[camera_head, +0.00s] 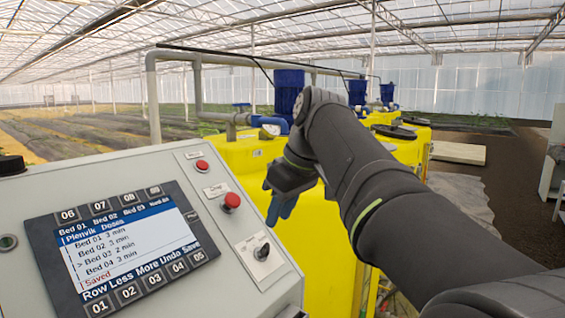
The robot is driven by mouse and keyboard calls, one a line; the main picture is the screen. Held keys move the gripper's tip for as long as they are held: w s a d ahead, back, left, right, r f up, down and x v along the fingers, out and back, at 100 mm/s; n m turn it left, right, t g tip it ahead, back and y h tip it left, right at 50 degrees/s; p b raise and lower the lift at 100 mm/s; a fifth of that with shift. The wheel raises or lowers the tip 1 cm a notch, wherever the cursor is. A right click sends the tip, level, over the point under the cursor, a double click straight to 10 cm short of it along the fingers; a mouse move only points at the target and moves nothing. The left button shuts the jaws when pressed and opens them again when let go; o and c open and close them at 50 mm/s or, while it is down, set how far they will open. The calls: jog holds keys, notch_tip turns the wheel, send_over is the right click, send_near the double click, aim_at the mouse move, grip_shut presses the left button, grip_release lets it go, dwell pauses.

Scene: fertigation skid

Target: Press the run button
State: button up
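The grey control panel (140,172) fills the lower left. No button reads clearly as "run". A round button with a dark green centre (8,242) sits at the panel's left edge. A small red button (202,165) and a larger red knob-like button (231,201) sit right of the screen, with labels too small to read. A black selector knob (262,252) is below them. My gripper (278,212) hangs right of the panel, pointing down, apart from it, with blue fingertips. Its finger gap cannot be made out.
The screen (125,245) lists bed doses, marks Bed 03 at 2 min, and shows "Saved". Numbered keys frame it. Yellow tanks (330,255) with blue pumps (288,92) stand behind my arm. A grey pipe (153,95) rises behind the panel. Space above the panel is clear.

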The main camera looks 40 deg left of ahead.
grip_shut()
dwell(1.6)
